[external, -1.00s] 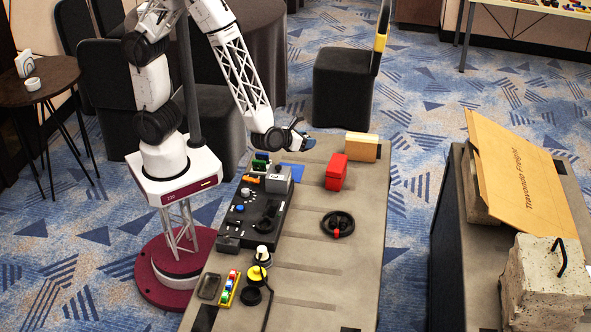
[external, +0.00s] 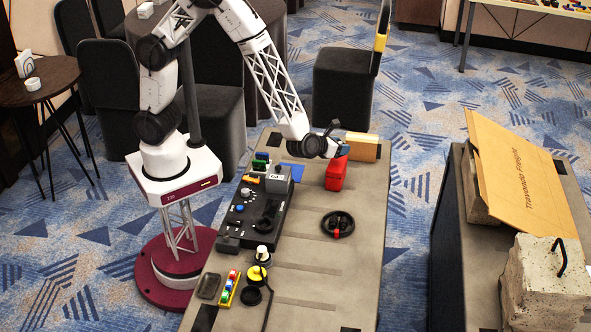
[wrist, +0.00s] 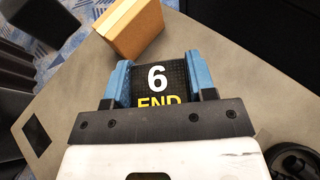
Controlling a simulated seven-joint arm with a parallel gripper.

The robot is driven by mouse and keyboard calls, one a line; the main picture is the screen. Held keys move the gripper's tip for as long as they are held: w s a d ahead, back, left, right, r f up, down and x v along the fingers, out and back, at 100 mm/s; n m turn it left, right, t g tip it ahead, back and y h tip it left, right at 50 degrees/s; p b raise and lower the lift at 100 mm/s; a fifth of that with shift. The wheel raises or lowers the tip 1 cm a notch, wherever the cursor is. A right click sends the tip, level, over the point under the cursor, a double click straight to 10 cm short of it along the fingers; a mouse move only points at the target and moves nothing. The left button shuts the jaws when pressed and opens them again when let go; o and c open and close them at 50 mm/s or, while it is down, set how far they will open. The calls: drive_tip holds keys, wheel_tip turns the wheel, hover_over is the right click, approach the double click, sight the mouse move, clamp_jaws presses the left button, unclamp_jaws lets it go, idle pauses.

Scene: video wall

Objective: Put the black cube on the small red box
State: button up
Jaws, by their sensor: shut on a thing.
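My gripper (wrist: 163,83) is shut on the black cube (wrist: 158,77), which shows a white "6" and yellow "END" between the blue fingers in the wrist view. In the external view my gripper (external: 340,149) is at the top of the small red box (external: 335,174), by its upper edge. The red box stands upright on the grey table. I cannot make out the cube in the external view, nor tell whether it touches the box. The red box does not show in the wrist view.
A tan block (external: 363,148) stands just behind and right of the red box; the wrist view shows it (wrist: 130,27) ahead of the fingers. A black handwheel (external: 338,224) lies nearer on the table. A black control panel (external: 255,215) is on the left.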

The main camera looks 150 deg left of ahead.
drive_tip(key=shift+a, duration=0.1)
idle(0.3)
drive_tip(key=shift+f, duration=1.8)
drive_tip(key=shift+f, duration=0.15)
drive_tip(key=o, duration=0.9)
drive_tip(key=shift+o, duration=0.2)
drive_tip(key=shift+r, duration=0.2)
drive_tip(key=v, duration=1.2)
